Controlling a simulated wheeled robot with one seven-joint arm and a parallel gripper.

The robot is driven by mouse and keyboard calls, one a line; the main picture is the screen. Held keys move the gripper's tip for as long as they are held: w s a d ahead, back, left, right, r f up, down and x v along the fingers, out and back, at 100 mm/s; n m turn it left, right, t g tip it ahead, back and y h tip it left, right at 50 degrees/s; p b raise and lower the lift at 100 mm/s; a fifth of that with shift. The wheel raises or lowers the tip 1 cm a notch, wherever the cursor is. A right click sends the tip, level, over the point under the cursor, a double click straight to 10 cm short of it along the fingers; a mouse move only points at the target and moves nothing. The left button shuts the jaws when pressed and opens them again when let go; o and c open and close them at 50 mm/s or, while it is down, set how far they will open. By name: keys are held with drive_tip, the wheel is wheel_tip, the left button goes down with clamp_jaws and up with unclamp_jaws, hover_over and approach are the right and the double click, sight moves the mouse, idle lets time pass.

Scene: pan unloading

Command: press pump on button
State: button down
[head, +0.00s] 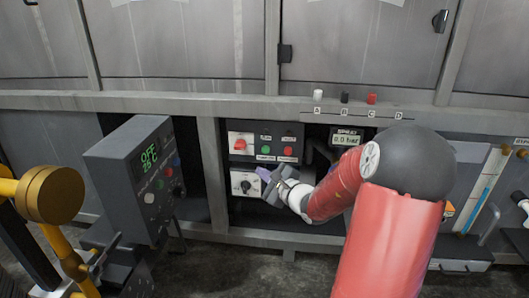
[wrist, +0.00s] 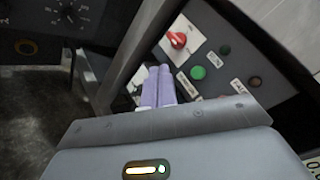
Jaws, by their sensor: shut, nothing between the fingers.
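A dark control panel (head: 264,158) is set in the frame below the machine wall. It carries a red rotary switch (head: 240,143) on a white plate, a green button (head: 266,149) and a red button (head: 287,151). In the wrist view the green button (wrist: 198,72) is right of my fingertips, below the red switch (wrist: 177,39). The labels are too small to read, so I cannot tell which control is pump on. My gripper (head: 267,174), with pale purple fingers, is shut and empty, just below the green button in the head view. It also shows in the wrist view (wrist: 160,72).
A grey box with a green display (head: 149,157) stands left of the panel. A black dial on a white plate (head: 244,184) is below the red switch. A pressure display (head: 346,138) is to the right. A metal upright (head: 212,175) borders the panel.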

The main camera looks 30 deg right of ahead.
sight(268, 155)
drive_tip(key=shift+w+d+p, duration=0.25)
drive_tip(key=shift+w+d, duration=0.55)
drive_tip(key=shift+w, duration=0.4)
drive_tip(key=shift+w+d+p, duration=0.2)
drive_tip(key=shift+w+d, duration=0.6)
drive_tip(key=shift+w, duration=0.4)
drive_tip(key=shift+w+d+p, duration=0.25)
drive_tip(key=shift+w+d, duration=0.55)
drive_tip(key=shift+w, duration=0.4)
drive_tip(key=shift+w, duration=0.1)
drive_tip(key=shift+w+d, duration=0.25)
drive_tip(key=shift+w+d+b, duration=0.3)
drive_tip(key=shift+w+b, duration=0.05)
drive_tip(key=shift+w, duration=0.05)
idle(0.3)
drive_tip(key=shift+s+a+b, duration=0.55)
drive_tip(key=shift+s+b, duration=0.05)
drive_tip(key=shift+s, duration=0.2)
